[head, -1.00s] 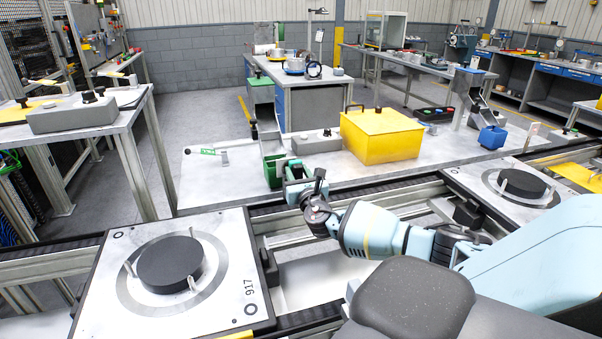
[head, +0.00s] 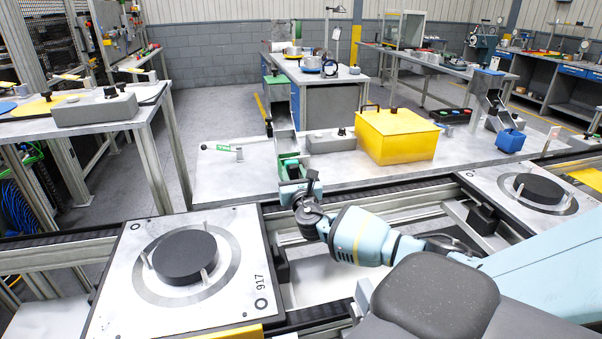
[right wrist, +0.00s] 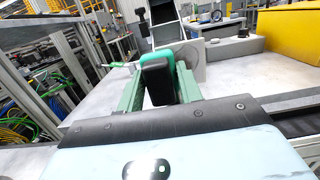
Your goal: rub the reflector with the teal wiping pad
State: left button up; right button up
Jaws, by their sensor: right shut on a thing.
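I cannot see the pad touching anything. My left gripper is out of view.
A yellow box (head: 395,137) and a grey button box (head: 331,141) stand on the bench. A pallet marked 917 (head: 225,228) with a black disc lies front left, another pallet (head: 490,179) right.

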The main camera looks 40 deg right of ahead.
jog(key=shift+w+a, duration=0.1)
jog(key=shift+a, duration=0.1)
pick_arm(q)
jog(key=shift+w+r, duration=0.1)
pick_arm(e)
jog(key=shift+r, duration=0.1)
jog(key=shift+d, duration=0.2)
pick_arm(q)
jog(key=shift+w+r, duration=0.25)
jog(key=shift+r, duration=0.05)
pick_arm(e)
jog(key=shift+s+d, duration=0.45)
jog(key=shift+d, duration=0.2)
jog(key=shift+s+d, duration=0.45)
jog(key=shift+d, duration=0.15)
